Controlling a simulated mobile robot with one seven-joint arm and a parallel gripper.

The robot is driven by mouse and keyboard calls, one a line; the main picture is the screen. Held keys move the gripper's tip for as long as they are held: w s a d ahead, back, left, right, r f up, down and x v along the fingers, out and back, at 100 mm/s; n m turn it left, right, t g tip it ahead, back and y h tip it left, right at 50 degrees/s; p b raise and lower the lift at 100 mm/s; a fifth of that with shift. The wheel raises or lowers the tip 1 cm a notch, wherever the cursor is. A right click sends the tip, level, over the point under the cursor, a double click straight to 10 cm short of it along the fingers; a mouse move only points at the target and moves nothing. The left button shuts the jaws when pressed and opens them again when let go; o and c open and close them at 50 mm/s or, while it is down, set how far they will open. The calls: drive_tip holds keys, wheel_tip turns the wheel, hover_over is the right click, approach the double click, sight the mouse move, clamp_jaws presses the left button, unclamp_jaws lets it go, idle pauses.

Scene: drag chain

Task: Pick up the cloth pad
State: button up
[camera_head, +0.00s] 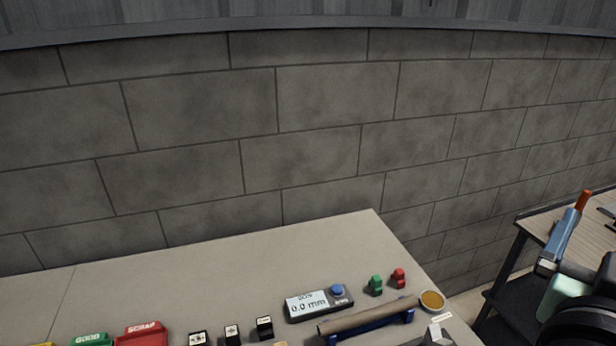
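I cannot make out the cloth pad for certain. A small pale grey-white item (439,327) at the bench's front right, cut by the bottom edge, is too small to identify. My arm comes in at the right edge, with a dark joint, a pale green part and a slim blue part ending in an orange tip. That tip seems to be my gripper (585,199), seen side-on to the right of the bench, in front of a second table. It is apart from the bench items. Whether it is open or shut does not show.
On the bench (230,275) are a gauge reading 0.0 mm (307,304), green (376,285) and red (399,278) pieces, a tan bar on a blue cradle (368,318), an amber dish (432,300) and a red SCRAP bin (142,335). The bench's back is clear.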

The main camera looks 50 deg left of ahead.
drive_tip(key=s+a+f+n+g+y+p, duration=0.1)
drive_tip(key=s+a+f+n+g+p, duration=0.35)
drive_tip(key=a+f+n, duration=0.45)
drive_tip(key=s+a+f+n+g+p, duration=0.3)
drive_tip(key=s+a+f+n+g, duration=0.15)
drive_tip(key=a+f+n, duration=0.4)
drive_tip(key=s+a+f+n+g+h, duration=0.2)
drive_tip(key=s+f+n+g, duration=0.1)
drive_tip(key=s+f+n, duration=0.45)
drive_tip(key=s+a+f+n+g+h, duration=0.15)
drive_tip(key=s+f+n, duration=0.35)
drive_tip(key=s+f, duration=0.5)
drive_tip(key=shift+g, duration=0.35)
drive_tip(key=x, duration=0.5)
drive_tip(key=shift+s+f, duration=0.1)
drive_tip(key=shift+f, duration=0.2)
drive_tip(key=shift+p+x, duration=0.55)
drive_tip(key=shift+x, duration=2.6)
drive_tip(key=c, duration=1.4)
